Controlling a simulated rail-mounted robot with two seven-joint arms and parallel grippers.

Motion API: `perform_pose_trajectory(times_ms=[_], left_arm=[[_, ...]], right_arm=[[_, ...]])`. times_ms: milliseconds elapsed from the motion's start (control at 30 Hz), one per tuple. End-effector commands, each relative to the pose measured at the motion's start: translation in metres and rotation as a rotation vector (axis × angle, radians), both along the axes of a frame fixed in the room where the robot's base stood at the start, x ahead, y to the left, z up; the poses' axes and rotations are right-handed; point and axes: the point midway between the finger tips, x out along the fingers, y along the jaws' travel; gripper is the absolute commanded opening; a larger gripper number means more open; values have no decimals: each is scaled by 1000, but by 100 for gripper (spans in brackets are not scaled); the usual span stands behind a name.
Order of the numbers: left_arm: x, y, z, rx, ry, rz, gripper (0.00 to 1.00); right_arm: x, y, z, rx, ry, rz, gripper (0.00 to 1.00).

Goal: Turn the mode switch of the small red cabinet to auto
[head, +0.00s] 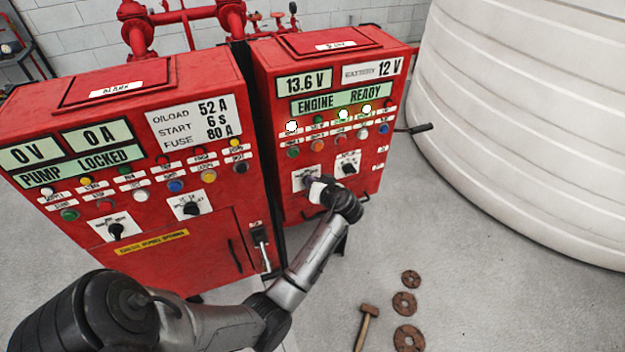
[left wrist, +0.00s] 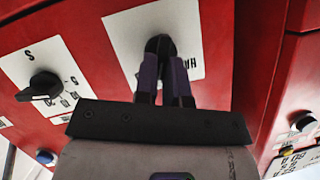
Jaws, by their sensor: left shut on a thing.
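The small red cabinet (head: 330,75) stands at the right in the head view, its panel reading "ENGINE READY". My left gripper (head: 314,186) is at the left of the two rotary switches low on its panel. In the left wrist view the fingers (left wrist: 166,80) are shut on the black knob of the mode switch (left wrist: 158,44), in front of its white plate (left wrist: 125,35). The fingers hide part of the knob, so I cannot tell its setting. A second black switch (left wrist: 44,86) sits beside it on its own plate; it also shows in the head view (head: 348,168).
A black handle (head: 415,129) sticks out right of the small cabinet, near a white tank (head: 530,120). A hammer (head: 365,325) and rusty discs (head: 404,303) lie on the floor.

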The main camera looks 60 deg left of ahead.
Motion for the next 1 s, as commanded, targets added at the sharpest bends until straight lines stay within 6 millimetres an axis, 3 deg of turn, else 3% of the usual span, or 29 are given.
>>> perform_pose_trajectory(times_ms=[433, 1000], left_arm=[[5, -1, -2, 45, 290, -1, 0], [5, -1, -3, 60, 379, -1, 0]], right_arm=[[0, 0, 12, 1, 0, -1, 43], [0, -2, 14, -8, 0, 6, 43]])
